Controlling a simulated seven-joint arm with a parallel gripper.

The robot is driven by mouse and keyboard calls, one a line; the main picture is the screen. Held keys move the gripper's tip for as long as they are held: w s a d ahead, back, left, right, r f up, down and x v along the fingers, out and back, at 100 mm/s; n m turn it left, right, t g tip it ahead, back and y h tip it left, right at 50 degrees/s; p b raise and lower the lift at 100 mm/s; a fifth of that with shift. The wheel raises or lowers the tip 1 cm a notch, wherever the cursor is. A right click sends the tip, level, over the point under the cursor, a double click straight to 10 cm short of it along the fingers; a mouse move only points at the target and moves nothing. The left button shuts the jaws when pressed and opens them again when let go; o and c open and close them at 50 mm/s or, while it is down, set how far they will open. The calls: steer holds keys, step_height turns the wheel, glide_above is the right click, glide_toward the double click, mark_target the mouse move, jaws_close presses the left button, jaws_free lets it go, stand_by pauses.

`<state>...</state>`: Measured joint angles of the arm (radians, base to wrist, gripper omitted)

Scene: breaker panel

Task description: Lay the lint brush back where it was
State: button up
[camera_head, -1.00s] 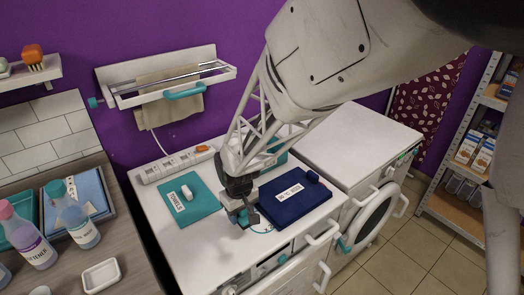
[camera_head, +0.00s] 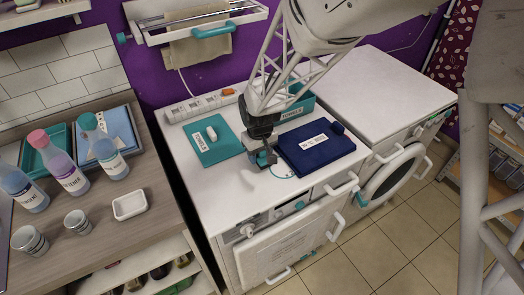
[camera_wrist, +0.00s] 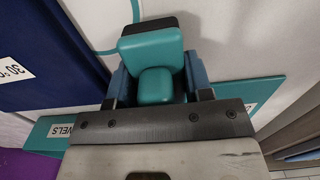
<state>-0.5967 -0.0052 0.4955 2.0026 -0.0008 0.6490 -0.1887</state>
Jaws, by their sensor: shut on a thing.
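The lint brush (camera_wrist: 152,50) shows in the wrist view as a teal block with a rounded teal part and a dark far edge. My gripper (camera_head: 261,158) is shut on it, with a jaw on either side. In the head view my gripper is low over the white machine top, between a teal labelled mat and a navy labelled mat. The brush is mostly hidden there by my gripper. A thin teal curved line (camera_head: 283,171) is marked on the white top just right of my gripper. I cannot tell whether the brush touches the top.
The teal mat (camera_head: 222,148) with a white object lies left, the navy mat (camera_head: 325,158) close right. A teal labelled item (camera_head: 298,112) and a power strip (camera_head: 198,108) are behind. A second white machine (camera_head: 380,85) stands right; a counter with bottles (camera_head: 68,175) stands left.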

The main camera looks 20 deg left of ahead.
steer(key=shift+f, duration=0.7)
steer(key=shift+f, duration=0.1)
steer(key=o, duration=1)
steer(key=shift+o, duration=0.2)
step_height(320, 180, up, 12)
steer(key=shift+f, duration=0.15)
steer(key=shift+r, duration=0.25)
